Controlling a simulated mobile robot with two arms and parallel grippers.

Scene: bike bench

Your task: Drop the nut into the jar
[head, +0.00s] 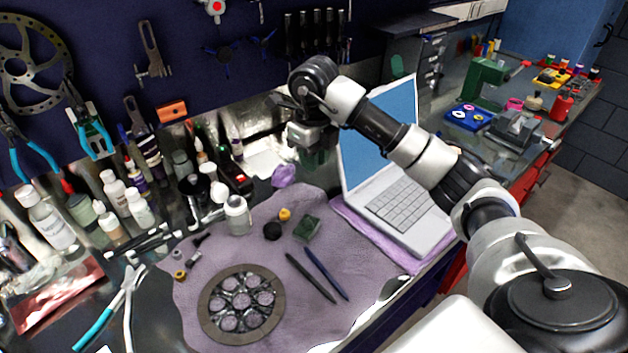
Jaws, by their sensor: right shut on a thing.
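A small clear jar (237,217) with a pale top stands upright at the back edge of the purple cloth. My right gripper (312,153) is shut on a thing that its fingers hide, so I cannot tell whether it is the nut. It hangs above and to the right of the jar, well apart from it, near the laptop's screen. A small yellow-brass piece (285,214) lies on the cloth right of the jar. Another brass ring-like piece (180,275) lies at the cloth's left side. Either may be a nut; they are too small to tell. My left gripper is out of view.
Bottles (115,189) crowd the bench left of the jar. An open laptop (405,205) stands at right, below my right arm.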

